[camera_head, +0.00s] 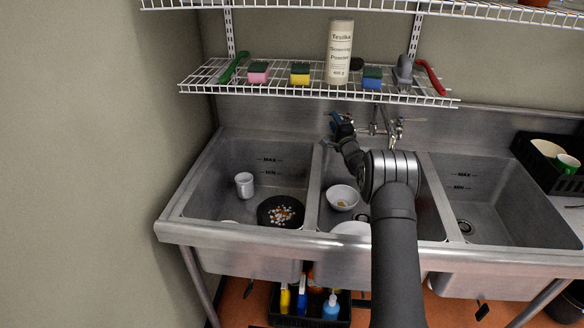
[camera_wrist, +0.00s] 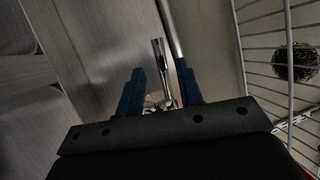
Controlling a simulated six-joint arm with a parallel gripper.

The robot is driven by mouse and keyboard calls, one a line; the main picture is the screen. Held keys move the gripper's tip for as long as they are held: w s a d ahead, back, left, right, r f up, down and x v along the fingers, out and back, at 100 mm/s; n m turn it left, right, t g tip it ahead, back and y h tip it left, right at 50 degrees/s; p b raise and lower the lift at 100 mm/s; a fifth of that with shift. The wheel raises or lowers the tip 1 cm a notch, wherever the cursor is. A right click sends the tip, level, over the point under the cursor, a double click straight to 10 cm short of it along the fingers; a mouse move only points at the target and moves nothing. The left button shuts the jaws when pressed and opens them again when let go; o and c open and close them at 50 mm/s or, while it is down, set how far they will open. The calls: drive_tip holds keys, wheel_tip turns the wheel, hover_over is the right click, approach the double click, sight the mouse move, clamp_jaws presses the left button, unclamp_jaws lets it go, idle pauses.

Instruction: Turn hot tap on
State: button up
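The metal tap (camera_head: 385,122) is mounted on the back wall of the steel sink, below the wire shelf. It has a handle on its right (camera_head: 400,122); its left side is partly hidden behind my gripper. My gripper (camera_head: 342,124), with blue fingers, is at the left side of the tap. In the wrist view my gripper (camera_wrist: 160,92) has its fingers apart, with a shiny metal tap part (camera_wrist: 161,65) showing between and beyond them. I cannot tell whether the fingers touch it. No hot or cold mark is readable.
The wire shelf (camera_head: 300,92) hangs just above the tap, holding sponges, brushes and a powder can (camera_head: 340,52). The left basin holds a white mug (camera_head: 244,185) and a black pan (camera_head: 268,212). A bowl (camera_head: 342,197) sits in the middle basin. A black rack (camera_head: 550,165) stands right.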

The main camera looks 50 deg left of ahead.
drive_tip(key=v, duration=1.2)
drive_tip(key=s+r+n+g, duration=0.1)
drive_tip(key=s+n+g, duration=0.8)
drive_tip(key=s, duration=1.5)
drive_tip(key=shift+n+h, duration=0.3)
drive_tip(key=shift+n, duration=1.1)
drive_tip(key=shift+w+a+r, duration=0.1)
drive_tip(key=shift+w+a, duration=0.05)
drive_tip(key=shift+w, duration=0.05)
drive_tip(key=w+m+t, duration=0.8)
drive_tip(key=w+m, duration=0.2)
drive_tip(key=w, duration=1.1)
drive_tip(key=shift+a+f+m, duration=0.25)
drive_tip(key=shift+f+m, duration=0.05)
drive_tip(key=shift+f, duration=0.15)
